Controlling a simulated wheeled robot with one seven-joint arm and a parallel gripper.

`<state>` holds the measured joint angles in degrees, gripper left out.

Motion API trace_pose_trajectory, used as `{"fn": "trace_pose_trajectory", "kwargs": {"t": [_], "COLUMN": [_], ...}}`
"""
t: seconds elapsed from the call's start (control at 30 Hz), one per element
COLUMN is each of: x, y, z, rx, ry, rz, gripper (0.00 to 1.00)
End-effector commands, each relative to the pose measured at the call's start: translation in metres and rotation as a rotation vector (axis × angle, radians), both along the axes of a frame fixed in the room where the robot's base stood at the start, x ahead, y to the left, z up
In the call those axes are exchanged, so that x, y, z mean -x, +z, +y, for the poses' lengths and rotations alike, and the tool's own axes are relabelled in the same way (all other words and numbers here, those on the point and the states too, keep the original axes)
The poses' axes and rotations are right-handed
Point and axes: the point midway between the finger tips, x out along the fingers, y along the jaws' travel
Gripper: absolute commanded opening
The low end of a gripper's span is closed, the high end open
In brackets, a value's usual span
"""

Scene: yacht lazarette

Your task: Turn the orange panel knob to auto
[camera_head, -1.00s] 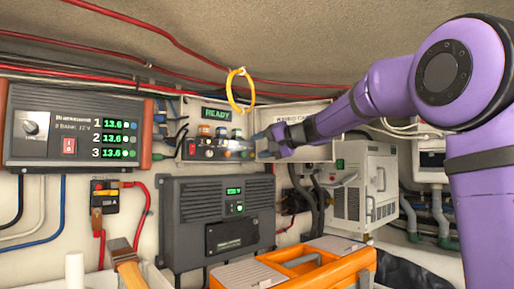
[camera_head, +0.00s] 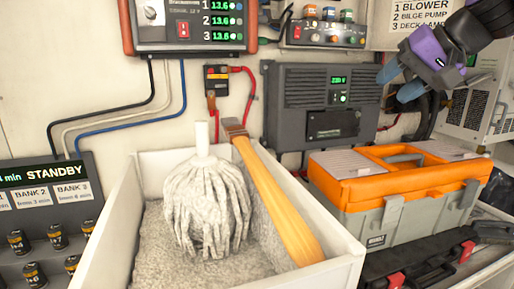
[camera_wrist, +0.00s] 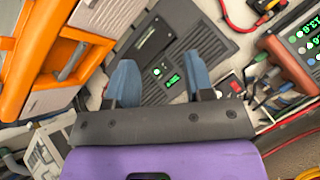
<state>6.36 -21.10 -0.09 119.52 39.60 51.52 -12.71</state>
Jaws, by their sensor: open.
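The orange knob (camera_head: 311,12) sits on the small dark control panel (camera_head: 325,35) at the top of the head view, left of a blue and a green knob. In the wrist view the open blue fingers (camera_wrist: 160,84) point toward a grey unit with a green display (camera_wrist: 172,80); I cannot make out the orange knob there.
The grey vented unit (camera_head: 282,112) is on the wall below the panel. An orange toolbox (camera_head: 375,186) stands below my gripper. A white bin (camera_head: 120,240) holds a mop (camera_head: 205,205) and a wooden-handled tool (camera_head: 275,200). A battery charger (camera_head: 148,45) hangs left of the panel.

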Motion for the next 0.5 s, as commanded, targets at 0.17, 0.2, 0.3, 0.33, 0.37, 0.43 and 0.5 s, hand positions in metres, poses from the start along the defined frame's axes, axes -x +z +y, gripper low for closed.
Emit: {"fn": "trace_pose_trajectory", "kwargs": {"t": [0.17, 0.2, 0.3, 0.33, 0.37, 0.43, 0.5], "x": [0.076, 0.092, 0.127, 0.137, 0.145, 0.162, 0.174], "y": [-0.051, -0.062, -0.09, -0.098, -0.105, -0.119, -0.13], "z": [-0.006, -0.009, -0.019, -0.022, -0.025, -0.031, -0.036], "rx": [0.195, 0.24, 0.348, 0.378, 0.405, 0.462, 0.507], "ry": [0.023, 0.028, 0.035, 0.037, 0.038, 0.042, 0.043], "rz": [0.072, 0.084, 0.114, 0.121, 0.126, 0.138, 0.145], "gripper": [0.48, 0.48, 0.48, 0.48, 0.48, 0.48, 0.48]}}
